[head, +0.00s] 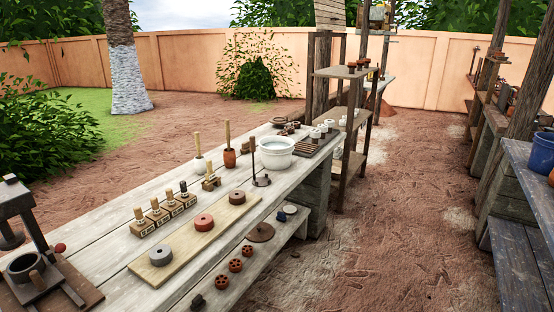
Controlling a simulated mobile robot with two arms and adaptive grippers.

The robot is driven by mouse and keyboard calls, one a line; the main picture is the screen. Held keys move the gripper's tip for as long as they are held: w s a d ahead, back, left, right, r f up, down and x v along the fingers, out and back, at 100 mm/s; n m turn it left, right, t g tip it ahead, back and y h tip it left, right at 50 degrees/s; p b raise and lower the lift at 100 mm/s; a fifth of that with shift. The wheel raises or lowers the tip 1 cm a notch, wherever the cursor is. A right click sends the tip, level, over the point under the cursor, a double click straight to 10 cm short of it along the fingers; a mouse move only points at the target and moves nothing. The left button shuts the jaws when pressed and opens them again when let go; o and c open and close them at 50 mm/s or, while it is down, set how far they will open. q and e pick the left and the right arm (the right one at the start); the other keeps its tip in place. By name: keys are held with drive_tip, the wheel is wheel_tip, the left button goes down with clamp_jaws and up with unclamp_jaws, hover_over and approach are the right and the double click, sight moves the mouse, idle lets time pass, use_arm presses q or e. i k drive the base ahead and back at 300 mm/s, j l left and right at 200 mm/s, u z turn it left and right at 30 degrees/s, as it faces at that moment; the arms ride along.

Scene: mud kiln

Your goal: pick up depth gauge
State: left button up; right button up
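A dark upright rod on a round base (261,181), with a brown block near its top, stands on the long whitewashed wooden table (115,250), near its right edge. It may be the depth gauge, but I cannot tell for sure at this size. It is upright, just in front of a white bucket (276,152). Neither of my grippers is in view.
A plank (135,268) with several round discs lies on the table. Stamps in wooden blocks (160,215) stand left of it. A dark press (25,265) is at the near left. Shelves (349,143) stand beyond. Open dirt ground (390,240) lies to the right.

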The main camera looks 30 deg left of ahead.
sight(210, 175)
drive_tip(key=i+l+u, duration=0.1)
drive_tip(key=i+u, duration=0.25)
drive_tip(key=i, duration=0.15)
drive_tip(key=i+l+u, duration=0.35)
drive_tip(key=i, duration=0.2)
drive_tip(key=i+l+u, duration=0.25)
drive_tip(key=i+u, duration=0.15)
drive_tip(key=i, duration=0.05)
